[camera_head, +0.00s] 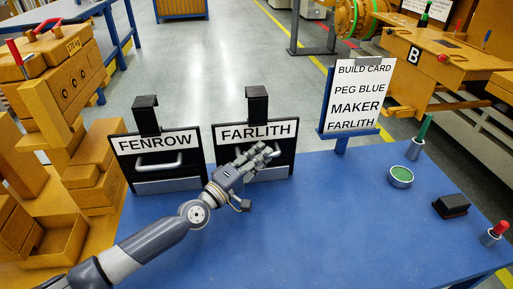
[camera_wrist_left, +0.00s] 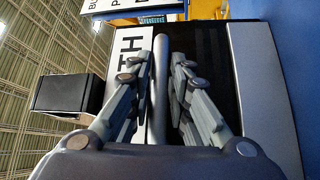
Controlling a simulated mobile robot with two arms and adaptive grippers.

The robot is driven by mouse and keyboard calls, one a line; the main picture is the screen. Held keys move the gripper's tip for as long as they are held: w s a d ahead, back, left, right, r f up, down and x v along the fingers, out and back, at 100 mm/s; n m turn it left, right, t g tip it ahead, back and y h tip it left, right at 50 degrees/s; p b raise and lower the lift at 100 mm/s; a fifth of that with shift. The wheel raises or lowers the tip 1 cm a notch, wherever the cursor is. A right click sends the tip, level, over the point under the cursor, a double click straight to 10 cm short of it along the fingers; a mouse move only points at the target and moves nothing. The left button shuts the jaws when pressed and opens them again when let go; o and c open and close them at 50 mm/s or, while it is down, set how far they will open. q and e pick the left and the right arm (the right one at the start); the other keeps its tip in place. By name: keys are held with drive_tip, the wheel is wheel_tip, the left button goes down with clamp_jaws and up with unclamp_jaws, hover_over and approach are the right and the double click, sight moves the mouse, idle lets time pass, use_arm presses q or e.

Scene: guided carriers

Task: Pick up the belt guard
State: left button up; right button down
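Two black panels with silver handles stand at the table's left and back in the head view, one labelled FENROW (camera_head: 158,143) and one labelled FARLITH (camera_head: 256,131). Neither is marked as a belt guard. My left gripper (camera_head: 264,151) is at the FARLITH panel's handle. In the left wrist view, the silver handle bar (camera_wrist_left: 160,85) runs between my left gripper's fingers (camera_wrist_left: 160,65), which are apart, with a gap visible on the right side of the bar. The gripper partly hides the handle in the head view. My right gripper is not in view.
The table's middle is clear.

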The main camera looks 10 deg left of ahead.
use_arm(q)
clamp_jaws()
drive_tip(key=shift+w+r, duration=0.1)
drive_tip(key=shift+r, duration=0.15)
